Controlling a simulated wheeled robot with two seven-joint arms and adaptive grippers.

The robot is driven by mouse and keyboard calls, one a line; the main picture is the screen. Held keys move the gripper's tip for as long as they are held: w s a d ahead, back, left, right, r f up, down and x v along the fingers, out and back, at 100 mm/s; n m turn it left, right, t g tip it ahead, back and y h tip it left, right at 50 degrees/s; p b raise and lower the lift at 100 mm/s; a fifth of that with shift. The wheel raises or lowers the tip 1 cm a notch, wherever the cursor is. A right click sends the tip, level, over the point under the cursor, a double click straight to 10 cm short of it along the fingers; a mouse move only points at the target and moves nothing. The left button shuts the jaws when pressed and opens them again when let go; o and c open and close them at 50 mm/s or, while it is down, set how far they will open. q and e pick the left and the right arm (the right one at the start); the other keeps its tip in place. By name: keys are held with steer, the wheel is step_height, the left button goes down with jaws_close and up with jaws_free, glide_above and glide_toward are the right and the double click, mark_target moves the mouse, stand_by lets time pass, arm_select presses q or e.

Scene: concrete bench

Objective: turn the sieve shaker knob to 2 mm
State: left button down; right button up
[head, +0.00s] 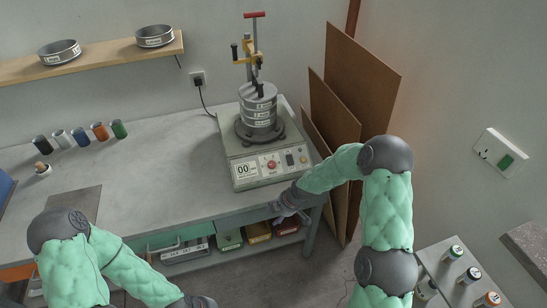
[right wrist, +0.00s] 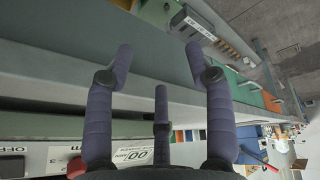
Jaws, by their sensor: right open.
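The sieve shaker (head: 240,148) stands on the bench with a stack of sieves (head: 259,112) clamped on top. Its front panel has a display reading 00 (head: 243,170), a red round knob (head: 271,165) and a dark switch (head: 289,159). The knob's setting is too small to read. My right gripper (head: 283,209) is open and empty at the bench's front edge, below and apart from the panel. My left gripper (head: 201,302) is partly cut off at the bottom edge.
Several small colored jars (head: 81,137) stand at the left on the bench (head: 150,180). A wall shelf (head: 100,60) holds two sieves. Brown boards (head: 362,75) lean right of the shaker. Boxes (head: 229,240) sit under the bench. The bench left of the shaker is mostly clear.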

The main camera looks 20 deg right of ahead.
mark_target(272, 164)
steer(key=w+d+r+n+t+p, duration=0.1)
steer(key=w+d+r+n, duration=0.2)
steer(key=r, duration=0.4)
steer(key=w+d+r+n+p, duration=0.1)
steer(key=w+r+n+p, duration=0.1)
steer(key=w+r+n, duration=0.3)
steer(key=w+d+r+n+t+p, duration=0.1)
steer(key=w+d+r+n, duration=0.15)
steer(key=r, duration=0.55)
steer(key=x, duration=1.1)
steer(key=shift+w+a, duration=0.15)
steer(key=shift+w, duration=0.05)
jaws_close()
